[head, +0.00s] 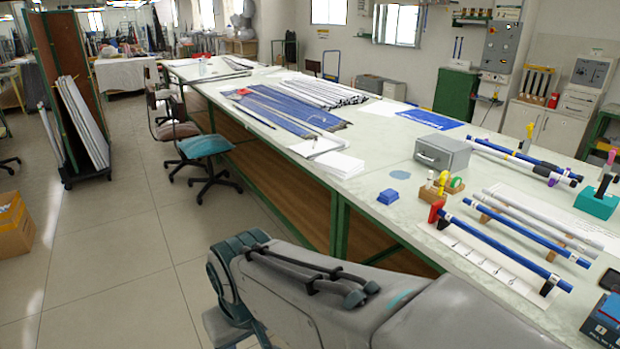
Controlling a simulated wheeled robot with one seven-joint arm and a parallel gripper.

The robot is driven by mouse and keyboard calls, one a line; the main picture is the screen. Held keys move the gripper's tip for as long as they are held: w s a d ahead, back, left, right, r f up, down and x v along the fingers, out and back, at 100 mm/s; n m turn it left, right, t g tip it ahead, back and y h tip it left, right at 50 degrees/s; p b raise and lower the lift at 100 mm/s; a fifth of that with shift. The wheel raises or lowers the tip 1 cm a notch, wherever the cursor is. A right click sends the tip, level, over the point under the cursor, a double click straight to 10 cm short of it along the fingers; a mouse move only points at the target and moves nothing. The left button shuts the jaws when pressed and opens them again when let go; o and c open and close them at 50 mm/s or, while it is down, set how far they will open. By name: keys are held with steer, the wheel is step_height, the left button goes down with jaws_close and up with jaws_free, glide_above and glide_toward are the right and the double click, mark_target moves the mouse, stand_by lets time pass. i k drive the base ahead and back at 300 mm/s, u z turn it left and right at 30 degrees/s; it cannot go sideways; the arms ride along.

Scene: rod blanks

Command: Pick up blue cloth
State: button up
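A small, bright blue folded piece (388,196), which looks like the blue cloth, lies on the near part of the long pale table (368,215), close to its left edge. It lies to the left of a small wooden holder with coloured items and appears clear of it. A flat greyish-blue round patch (400,174) lies just behind it. A flat blue sheet (430,118) lies farther back. My grey arm crosses the bottom of the view, but my gripper is not in the picture, so I cannot see its state.
A grey metal box (442,153) stands behind the patch. The wooden holder (440,187) and blue and white rods on supports (505,245) fill the near right. Papers (335,163) and blue strips (285,108) lie farther back. Chairs (205,150) stand left of the table; the floor beyond is open.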

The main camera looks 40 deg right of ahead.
mark_target(386, 196)
steer(key=z, duration=0.15)
steer(key=i, duration=1.55)
steer(key=z, duration=1.1)
steer(key=i, duration=0.8)
steer(key=z, duration=1.5)
steer(key=i, duration=0.6)
steer(key=z, duration=0.4)
